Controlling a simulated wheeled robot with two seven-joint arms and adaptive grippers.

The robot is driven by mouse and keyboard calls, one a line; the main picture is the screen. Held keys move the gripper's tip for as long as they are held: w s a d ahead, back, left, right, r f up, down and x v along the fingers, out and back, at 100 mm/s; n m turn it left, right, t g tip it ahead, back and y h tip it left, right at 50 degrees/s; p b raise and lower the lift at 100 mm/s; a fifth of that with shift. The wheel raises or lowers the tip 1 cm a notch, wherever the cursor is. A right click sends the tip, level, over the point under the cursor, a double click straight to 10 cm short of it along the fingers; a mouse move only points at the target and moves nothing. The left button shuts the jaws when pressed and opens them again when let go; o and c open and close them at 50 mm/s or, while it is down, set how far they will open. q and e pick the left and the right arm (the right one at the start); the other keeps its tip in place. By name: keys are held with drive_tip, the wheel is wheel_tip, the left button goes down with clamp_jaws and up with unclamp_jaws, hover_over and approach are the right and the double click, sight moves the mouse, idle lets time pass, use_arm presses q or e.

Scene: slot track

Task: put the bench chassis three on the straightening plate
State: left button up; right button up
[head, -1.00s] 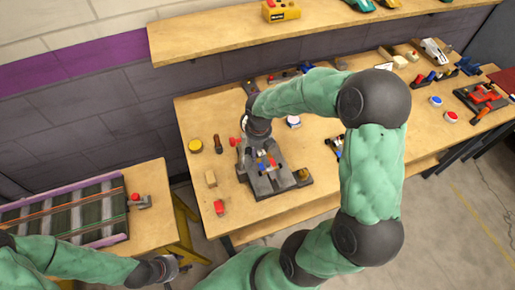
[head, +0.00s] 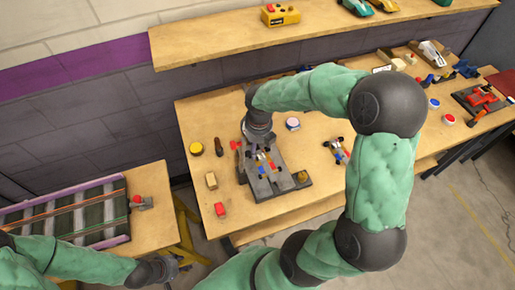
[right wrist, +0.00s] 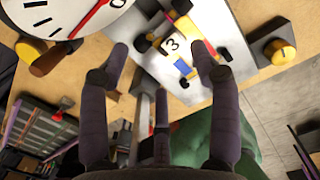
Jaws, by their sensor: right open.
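The bench chassis three (head: 263,164) is a small car frame with a white panel marked 3, and yellow, red and blue parts. It lies on the grey straightening plate (head: 268,188), and it also shows in the right wrist view (right wrist: 178,48). My right gripper (head: 259,146) is just behind it in the head view. In the right wrist view my right gripper (right wrist: 160,58) is open, its fingers apart on either side of the chassis, with no visible grip. My left gripper (head: 172,267) is at the lower left, too small to judge.
A yellow knob (right wrist: 287,53) sits at the plate's edge. A white dial with a red needle (right wrist: 55,15) fills the wrist view's upper left. Another small car (head: 337,150) lies to the right. A wooden block (head: 211,180) and a red-topped item (head: 220,209) lie left.

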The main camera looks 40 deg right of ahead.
sight(258, 157)
wheel_tip(258, 157, up, 8)
drive_tip(key=p, duration=0.1)
drive_tip(key=shift+s+f+p, duration=0.25)
drive_tip(key=shift+p, duration=0.15)
drive_tip(key=shift+a, duration=0.1)
idle(0.8)
